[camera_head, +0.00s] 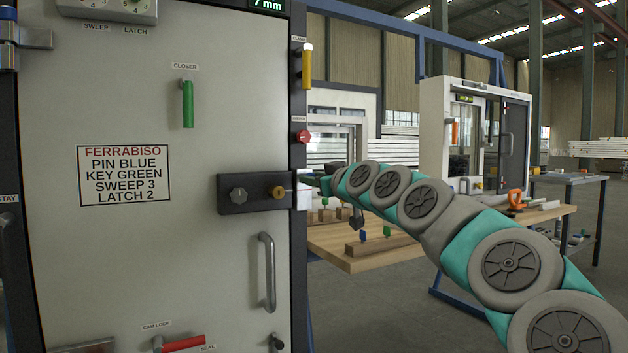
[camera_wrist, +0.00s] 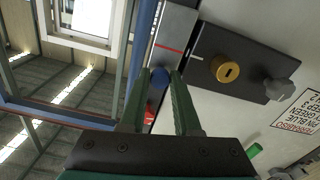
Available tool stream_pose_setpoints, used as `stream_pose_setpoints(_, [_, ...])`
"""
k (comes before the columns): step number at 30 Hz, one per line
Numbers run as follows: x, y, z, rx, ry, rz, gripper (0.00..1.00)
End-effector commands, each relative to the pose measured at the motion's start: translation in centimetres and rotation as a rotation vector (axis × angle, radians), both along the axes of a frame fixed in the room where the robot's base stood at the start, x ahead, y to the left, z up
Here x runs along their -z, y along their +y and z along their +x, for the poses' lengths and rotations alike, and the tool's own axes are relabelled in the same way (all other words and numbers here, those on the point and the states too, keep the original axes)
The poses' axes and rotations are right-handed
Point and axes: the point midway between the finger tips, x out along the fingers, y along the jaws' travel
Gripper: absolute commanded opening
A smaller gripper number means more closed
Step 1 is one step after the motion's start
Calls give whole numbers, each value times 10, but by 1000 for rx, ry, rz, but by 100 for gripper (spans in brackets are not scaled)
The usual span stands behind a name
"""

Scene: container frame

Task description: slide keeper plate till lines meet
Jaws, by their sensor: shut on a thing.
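The keeper plate (camera_wrist: 178,27) is a pale metal strip on the frame beside the door edge, crossed by a red line (camera_wrist: 169,47). A blue knob (camera_wrist: 158,78) sits at its end. My gripper (camera_wrist: 164,76) is shut on the knob, one green finger on each side. The black lock plate (camera_wrist: 213,41) on the door carries a short pale mark near its edge, roughly level with the red line; I cannot tell whether they meet exactly. In the head view, my gripper (camera_head: 322,185) is beside the door edge, right of the lock plate (camera_head: 257,204); the knob is hidden there.
The lock plate bears a brass key cylinder (camera_wrist: 228,71) and a dark knob (camera_wrist: 281,90). The door has a grey handle (camera_head: 267,272) and a green closer lever (camera_head: 187,104). A red knob (camera_head: 303,137) and yellow clamp lever (camera_head: 307,67) are above my gripper. A wooden bench (camera_head: 350,262) stands behind.

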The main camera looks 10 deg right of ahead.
Motion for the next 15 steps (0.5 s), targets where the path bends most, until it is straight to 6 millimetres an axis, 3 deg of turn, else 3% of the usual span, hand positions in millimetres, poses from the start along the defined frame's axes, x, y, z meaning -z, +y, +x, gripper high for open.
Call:
stream_pose_setpoints(2, [-1,0,0,0,-1,-1,0])
stream_pose_setpoints(3, [-1,0,0,0,-1,-1,35])
stream_pose_setpoints(10, [-1,0,0,0,-1,-1,61])
stream_pose_setpoints(15, [-1,0,0,0,-1,-1,61])
